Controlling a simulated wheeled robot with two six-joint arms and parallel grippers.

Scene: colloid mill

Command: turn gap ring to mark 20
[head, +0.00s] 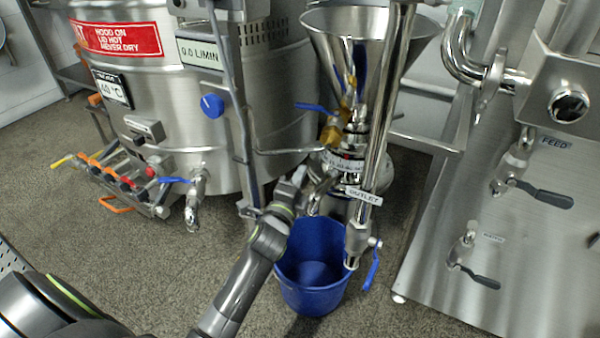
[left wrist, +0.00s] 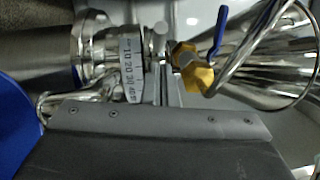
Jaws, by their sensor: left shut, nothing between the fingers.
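The gap ring (head: 343,162) is a pale band with dark numbers on the steel mill, below the hopper. In the left wrist view the ring (left wrist: 131,70) shows 10, 20, 30 and 40 along its scale. I cannot tell which number stands at the index mark. My left gripper (head: 299,178) is at the left side of the mill, close to the ring. In the left wrist view its thin grey fingers (left wrist: 160,72) lie just right of the scale, shut and empty. I cannot tell if they touch the ring. My right gripper is out of view.
A steel hopper (head: 365,35) and brass valve (head: 331,132) with a blue lever stand above the ring. The outlet pipe (head: 375,120) runs in front, right of the ring. A blue bucket (head: 313,270) stands below. A large steel kettle (head: 190,100) is at left.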

